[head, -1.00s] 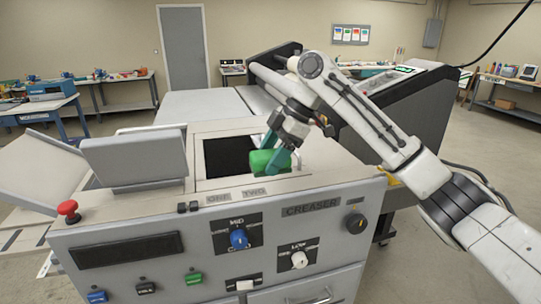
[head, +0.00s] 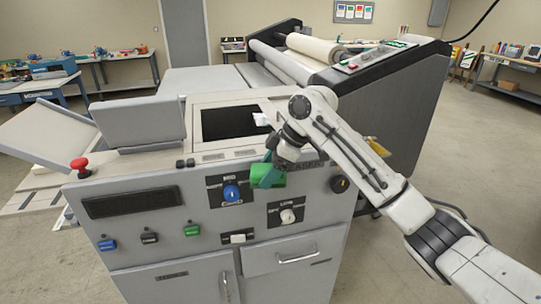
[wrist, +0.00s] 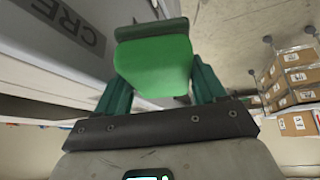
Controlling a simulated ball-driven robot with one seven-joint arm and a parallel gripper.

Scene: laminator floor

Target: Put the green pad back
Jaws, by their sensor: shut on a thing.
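The green pad (head: 270,176) is a bright green block in the head view, in front of the machine's front panel, right of the blue MID knob (head: 232,192). My gripper (head: 262,172) is shut on it, and its teal fingers flank the pad. In the wrist view the pad (wrist: 153,65) sits between the two fingers (wrist: 158,90), with a darker green strip along its far edge. The CREASER label is partly hidden behind my arm and shows in part in the wrist view (wrist: 65,22). I cannot tell whether the pad touches the panel.
The machine's top has a dark recessed opening (head: 230,121) with a small white piece at its right edge. A red stop button (head: 80,166) stands at the left corner. A white knob (head: 287,216) and a drawer (head: 295,257) are below the pad. Cardboard boxes (wrist: 295,85) show at right in the wrist view.

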